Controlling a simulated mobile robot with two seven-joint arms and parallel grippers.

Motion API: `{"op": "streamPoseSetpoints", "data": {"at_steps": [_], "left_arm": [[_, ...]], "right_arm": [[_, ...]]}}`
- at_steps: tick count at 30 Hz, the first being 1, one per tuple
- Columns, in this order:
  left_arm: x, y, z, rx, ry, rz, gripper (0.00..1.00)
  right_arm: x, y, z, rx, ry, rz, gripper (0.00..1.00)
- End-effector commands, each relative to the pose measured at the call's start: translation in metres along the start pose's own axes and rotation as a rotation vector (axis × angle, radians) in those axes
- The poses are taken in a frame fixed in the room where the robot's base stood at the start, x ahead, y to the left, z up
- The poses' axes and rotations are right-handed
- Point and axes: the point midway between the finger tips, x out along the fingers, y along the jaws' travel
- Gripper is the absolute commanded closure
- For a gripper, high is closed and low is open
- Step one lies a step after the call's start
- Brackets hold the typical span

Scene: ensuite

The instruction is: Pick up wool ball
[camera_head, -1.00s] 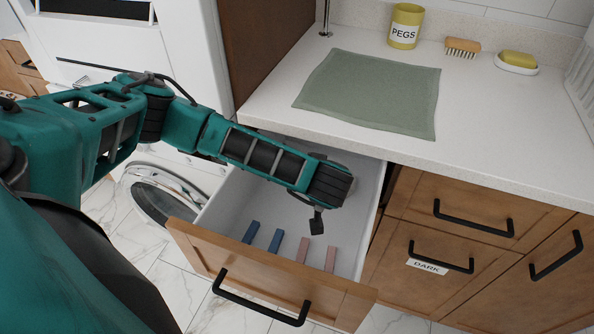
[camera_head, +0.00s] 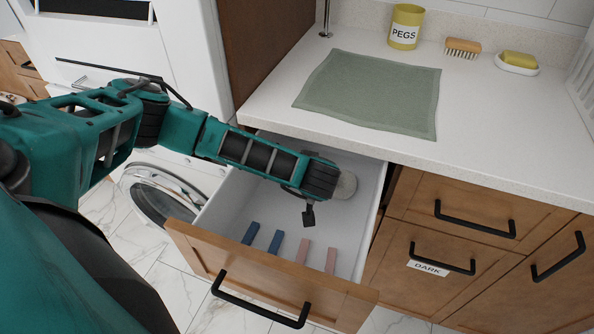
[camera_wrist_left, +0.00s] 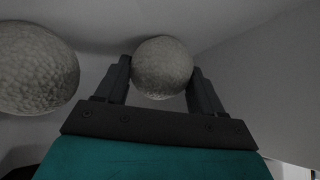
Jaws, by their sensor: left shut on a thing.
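A round grey wool ball (camera_wrist_left: 162,68) sits between the two black fingers of my left gripper (camera_wrist_left: 160,73) in the left wrist view. The fingers are shut on its sides. A second grey wool ball (camera_wrist_left: 35,68) lies apart, to the left of the gripper. My right gripper is not in view.
Two blue pegs (camera_head: 250,233) (camera_head: 275,241) and two pink pegs (camera_head: 304,250) (camera_head: 331,260) lie near the drawer's front. The counter (camera_head: 275,118) overhangs the drawer's back and holds a green cloth (camera_head: 370,92) and a yellow PEGS cup (camera_head: 404,28). A round-doored washer (camera_head: 160,195) stands left.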

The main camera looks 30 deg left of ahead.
Motion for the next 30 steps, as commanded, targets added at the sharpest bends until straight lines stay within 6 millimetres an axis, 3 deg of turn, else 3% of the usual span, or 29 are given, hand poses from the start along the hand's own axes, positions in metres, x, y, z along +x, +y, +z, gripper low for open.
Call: {"op": "streamPoseSetpoints", "data": {"at_steps": [6, 20, 30], "left_arm": [[0.000, 0.000, 0.000, 0.000, 0.000, 0.001, 0.61], [-0.009, -0.004, -0.010, -0.002, 0.001, 0.000, 0.62], [-0.061, 0.016, 0.037, 0.004, -0.002, 0.007, 0.62]], "right_arm": [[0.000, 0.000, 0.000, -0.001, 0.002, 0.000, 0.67], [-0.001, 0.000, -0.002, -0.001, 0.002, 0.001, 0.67], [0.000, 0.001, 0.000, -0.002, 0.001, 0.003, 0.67]]}}
